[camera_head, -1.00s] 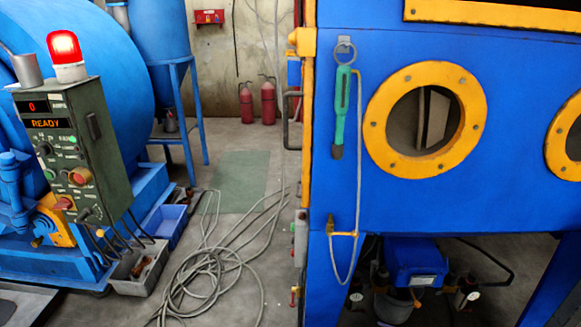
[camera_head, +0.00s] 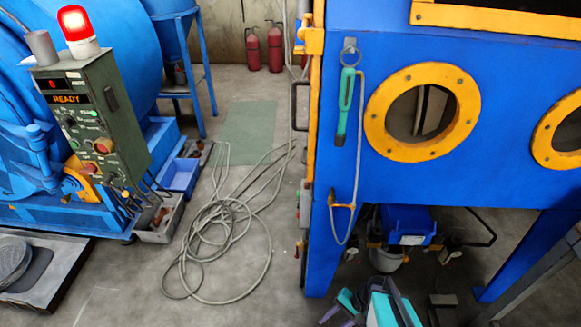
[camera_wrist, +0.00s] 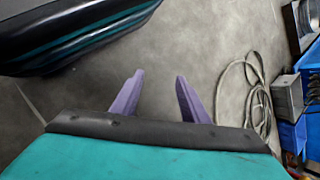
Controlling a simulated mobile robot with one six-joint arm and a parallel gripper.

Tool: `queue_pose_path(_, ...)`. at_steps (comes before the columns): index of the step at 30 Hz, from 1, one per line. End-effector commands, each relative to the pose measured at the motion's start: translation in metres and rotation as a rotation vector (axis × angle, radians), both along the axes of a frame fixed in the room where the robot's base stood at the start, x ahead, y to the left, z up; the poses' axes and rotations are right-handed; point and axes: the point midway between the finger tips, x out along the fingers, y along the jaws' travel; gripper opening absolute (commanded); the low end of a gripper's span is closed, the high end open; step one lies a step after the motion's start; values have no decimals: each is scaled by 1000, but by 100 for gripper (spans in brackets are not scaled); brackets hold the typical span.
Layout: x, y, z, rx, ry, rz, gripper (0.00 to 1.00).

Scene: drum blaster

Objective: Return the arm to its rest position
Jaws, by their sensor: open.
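My gripper (camera_wrist: 160,78) shows in the wrist view with its two purple fingers apart. Nothing is between them. They are over bare grey concrete floor and touch nothing. In the head view, teal and dark parts of my arm show at the bottom edge, right of centre, in front of the blue cabinet's lower opening.
A blue cabinet (camera_head: 415,180) with yellow-ringed portholes stands at right. A blue drum machine with a control box (camera_head: 88,125) reading READY stands at left. A coiled grey hose (camera_head: 225,225) lies between them, beside small bins (camera_head: 180,176). Floor at front centre is clear.

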Motion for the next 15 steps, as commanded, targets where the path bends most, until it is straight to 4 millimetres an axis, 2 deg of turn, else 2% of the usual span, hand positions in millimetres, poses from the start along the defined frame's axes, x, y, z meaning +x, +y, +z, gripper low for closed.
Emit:
queue_pose_path(1, -13, 4, 17, -25, 12, 58, 41)
queue_pose_path(9, -65, 2, 57, -166, 69, 351, 41)
queue_pose_path(15, -93, -8, 89, -269, 103, 554, 41)
